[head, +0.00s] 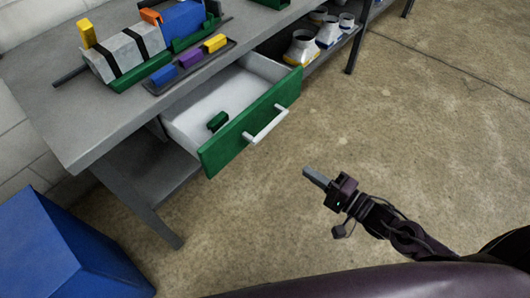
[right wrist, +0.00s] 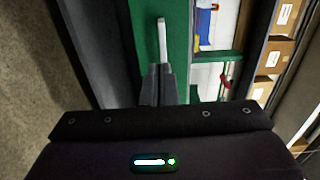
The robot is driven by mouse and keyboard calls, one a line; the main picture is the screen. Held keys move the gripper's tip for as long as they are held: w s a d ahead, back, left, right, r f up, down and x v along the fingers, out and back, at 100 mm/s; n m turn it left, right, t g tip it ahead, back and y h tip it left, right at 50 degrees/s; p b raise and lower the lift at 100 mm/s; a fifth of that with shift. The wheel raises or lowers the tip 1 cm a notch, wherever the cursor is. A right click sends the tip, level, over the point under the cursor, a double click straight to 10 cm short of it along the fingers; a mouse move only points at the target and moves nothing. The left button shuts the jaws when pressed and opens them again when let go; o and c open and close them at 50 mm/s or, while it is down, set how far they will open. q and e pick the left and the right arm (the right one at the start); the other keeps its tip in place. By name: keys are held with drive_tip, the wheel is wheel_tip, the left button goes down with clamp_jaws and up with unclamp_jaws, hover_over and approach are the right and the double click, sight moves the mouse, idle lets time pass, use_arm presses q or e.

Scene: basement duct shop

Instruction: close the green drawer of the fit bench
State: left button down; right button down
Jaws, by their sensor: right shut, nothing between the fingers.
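The green drawer (head: 250,128) of the grey fit bench (head: 75,125) is pulled out, with its white inside showing and a small green item (head: 217,121) lying in it. A white bar handle (head: 266,125) is on its front. My right gripper (head: 312,176) is shut and empty, in front of the drawer and apart from it, to the lower right of the handle. In the right wrist view, the shut fingers (right wrist: 158,85) point towards the green drawer front (right wrist: 176,45) and the white handle (right wrist: 162,40). My left gripper is not in view.
A blue box (head: 65,245) stands on the floor at the lower left. A grey duct piece (head: 122,55) and a tray with coloured blocks (head: 190,66) are on the bench top. Several duct fittings (head: 303,48) sit on the lower shelf. The floor right of the drawer is clear.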

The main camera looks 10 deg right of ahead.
approach(259, 140)
drive_tip(key=x, duration=0.6)
drive_tip(key=shift+d, duration=0.15)
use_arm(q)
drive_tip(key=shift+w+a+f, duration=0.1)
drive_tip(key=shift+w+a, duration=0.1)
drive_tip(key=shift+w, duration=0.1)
use_arm(e)
drive_tip(key=shift+w+a+f, duration=0.1)
drive_tip(key=shift+w+a, duration=0.25)
drive_tip(key=shift+w, duration=0.05)
